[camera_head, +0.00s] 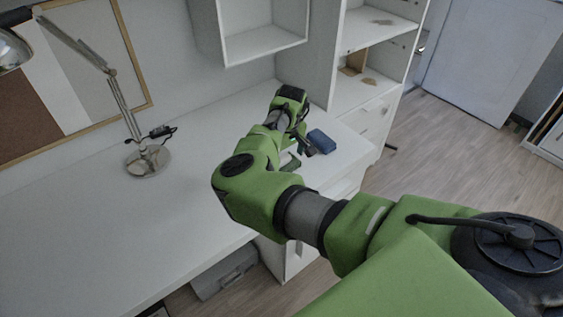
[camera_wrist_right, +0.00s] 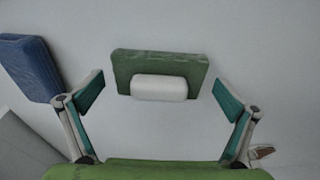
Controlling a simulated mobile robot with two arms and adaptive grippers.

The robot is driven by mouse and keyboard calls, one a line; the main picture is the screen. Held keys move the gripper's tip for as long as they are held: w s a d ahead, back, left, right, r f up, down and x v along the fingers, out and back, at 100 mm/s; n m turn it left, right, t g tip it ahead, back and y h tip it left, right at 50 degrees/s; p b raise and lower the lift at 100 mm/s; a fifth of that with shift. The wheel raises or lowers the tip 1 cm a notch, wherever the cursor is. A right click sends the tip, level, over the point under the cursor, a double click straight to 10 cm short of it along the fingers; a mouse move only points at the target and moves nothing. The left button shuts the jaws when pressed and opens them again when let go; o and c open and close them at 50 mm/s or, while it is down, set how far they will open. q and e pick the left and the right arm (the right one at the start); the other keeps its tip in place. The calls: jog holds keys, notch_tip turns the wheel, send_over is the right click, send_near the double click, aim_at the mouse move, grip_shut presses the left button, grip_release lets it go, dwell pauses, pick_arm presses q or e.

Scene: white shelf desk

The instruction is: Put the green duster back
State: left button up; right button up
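The green duster (camera_wrist_right: 160,67), a green block with a white rounded grip, lies on the white desk (camera_head: 190,215) in the right wrist view. In the head view it shows partly, as a small dark green edge (camera_head: 291,164) beside my arm. My right gripper (camera_wrist_right: 159,92) is open, its two fingers apart on either side of the duster's near part. In the head view this gripper (camera_head: 303,143) is partly hidden by my own arm. My left gripper is not in view.
A blue block (camera_head: 321,141) lies close to the right gripper; it also shows in the right wrist view (camera_wrist_right: 30,68). A desk lamp (camera_head: 148,160) stands at the left. A white shelf unit (camera_head: 376,32) stands behind. The desk's left part is clear.

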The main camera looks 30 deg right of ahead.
aim_at(285, 168)
jog(key=shift+r, duration=0.1)
notch_tip(285, 168, up, 12)
jog(key=s, duration=0.1)
jog(key=shift+s, duration=0.4)
jog(key=shift+d, duration=0.1)
dwell(0.4)
